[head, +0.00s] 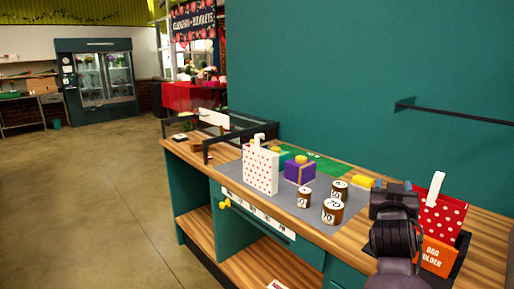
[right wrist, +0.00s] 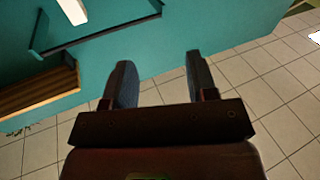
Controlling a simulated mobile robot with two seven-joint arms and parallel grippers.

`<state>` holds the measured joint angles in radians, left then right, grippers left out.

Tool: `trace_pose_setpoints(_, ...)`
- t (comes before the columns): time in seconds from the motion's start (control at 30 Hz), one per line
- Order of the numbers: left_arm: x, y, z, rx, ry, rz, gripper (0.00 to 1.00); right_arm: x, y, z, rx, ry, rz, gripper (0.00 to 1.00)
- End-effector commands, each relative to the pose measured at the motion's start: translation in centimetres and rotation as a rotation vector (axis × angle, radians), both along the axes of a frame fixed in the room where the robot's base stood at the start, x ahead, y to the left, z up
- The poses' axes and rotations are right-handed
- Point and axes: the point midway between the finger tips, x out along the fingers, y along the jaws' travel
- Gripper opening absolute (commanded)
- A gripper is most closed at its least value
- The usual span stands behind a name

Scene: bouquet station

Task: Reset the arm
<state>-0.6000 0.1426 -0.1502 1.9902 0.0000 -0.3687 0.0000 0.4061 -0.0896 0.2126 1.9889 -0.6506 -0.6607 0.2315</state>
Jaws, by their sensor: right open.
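My right arm rises at the right of the head view, with its dark wrist end in front of the counter's right part; the fingers cannot be made out there. In the right wrist view my right gripper (right wrist: 159,72) is open, its two dark fingers apart with nothing between them. Teal panel and pale tiled floor (right wrist: 262,85) show beyond the fingers. My left gripper is in neither view.
A dark bar (head: 455,114) juts from the teal wall (head: 330,70).

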Motion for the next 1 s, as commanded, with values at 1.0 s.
trace_pose_setpoints(1.0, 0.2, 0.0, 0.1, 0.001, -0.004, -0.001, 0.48, -27.8, 5.3, -37.1, 0.162, 0.603, 0.449, 0.53)
